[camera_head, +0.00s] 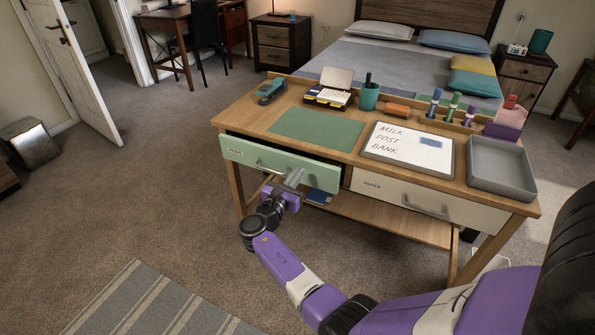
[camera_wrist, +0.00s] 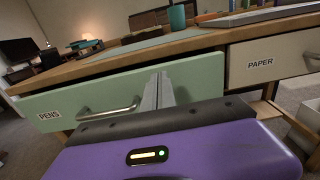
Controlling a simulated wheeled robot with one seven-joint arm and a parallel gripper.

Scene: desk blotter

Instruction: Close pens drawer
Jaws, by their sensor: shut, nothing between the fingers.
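The pens drawer (camera_head: 266,164) has a pale green front and a curved metal handle. In the head view it stands partly pulled out from the left side of the desk (camera_head: 250,127). In the wrist view its label reads PENS, at the left of the green front (camera_wrist: 70,101). My gripper (camera_head: 295,177) is shut and empty, in front of the drawer near the right end of its handle (camera_wrist: 108,110). In the wrist view the fingers (camera_wrist: 158,88) point at the green front, right of the handle. Whether they touch it I cannot tell. The drawer's inside is mostly hidden.
The cream paper drawer (camera_head: 396,196) at the right looks shut. On the desktop are a green blotter (camera_head: 316,130), a whiteboard (camera_head: 408,149), a grey tray (camera_head: 502,168), a teal cup (camera_head: 369,97) and a stapler (camera_head: 270,91). A shelf is below.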

